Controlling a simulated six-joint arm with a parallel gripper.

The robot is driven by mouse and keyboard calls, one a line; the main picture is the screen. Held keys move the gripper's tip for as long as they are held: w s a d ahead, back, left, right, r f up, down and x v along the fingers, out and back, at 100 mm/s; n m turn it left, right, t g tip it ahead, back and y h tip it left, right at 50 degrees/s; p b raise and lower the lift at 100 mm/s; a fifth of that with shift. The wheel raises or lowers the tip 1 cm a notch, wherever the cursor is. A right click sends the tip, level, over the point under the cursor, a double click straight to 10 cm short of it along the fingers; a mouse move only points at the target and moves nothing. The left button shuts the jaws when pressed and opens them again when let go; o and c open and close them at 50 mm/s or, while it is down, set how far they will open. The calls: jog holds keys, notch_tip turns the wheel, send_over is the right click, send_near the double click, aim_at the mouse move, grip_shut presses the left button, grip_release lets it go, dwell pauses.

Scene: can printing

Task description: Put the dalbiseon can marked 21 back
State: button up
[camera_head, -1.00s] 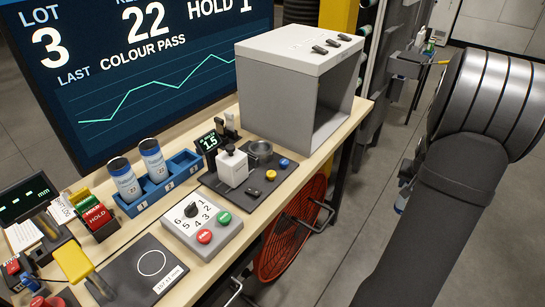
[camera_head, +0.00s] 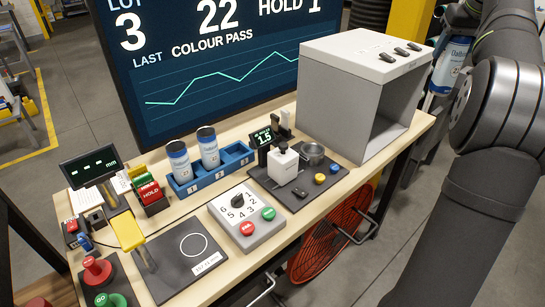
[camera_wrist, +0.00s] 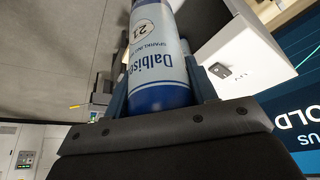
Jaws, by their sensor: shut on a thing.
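The dalbiseon can marked 21 (camera_wrist: 155,50) is white and blue, and its label fills the upper middle of the wrist view. My gripper (camera_wrist: 158,88) is shut on it, one finger on each side. In the head view the can (camera_head: 453,62) is held in the air right of the grey box, roughly upright. The arm hides part of the gripper there. A blue rack (camera_head: 211,181) stands on the bench with two similar cans (camera_head: 179,160) (camera_head: 208,147) in its left slots. Its right end looks empty.
The open-fronted grey box (camera_head: 345,95) stands at the bench's right end. Before the rack are a dial box (camera_head: 246,228), a dark plate with a circle (camera_head: 185,268) and a gauge fixture (camera_head: 290,172). A big screen (camera_head: 190,70) stands behind.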

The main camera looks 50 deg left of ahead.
jog(key=s+a+r+n+g, duration=0.1)
jog(key=s+a+r+n, duration=0.2)
jog(key=s+a+r, duration=0.4)
jog(key=s+a+n+y, duration=0.1)
jog(key=s+a+n, duration=0.2)
jog(key=a, duration=0.8)
jog(key=s+a+f+n+g, duration=0.2)
jog(key=s+a+f+n, duration=0.2)
jog(key=s+a+f, duration=2.2)
notch_tip(320, 180, down, 11)
jog(key=shift+f+g, duration=0.2)
jog(key=shift+g, duration=0.1)
jog(key=shift+f, duration=0.15)
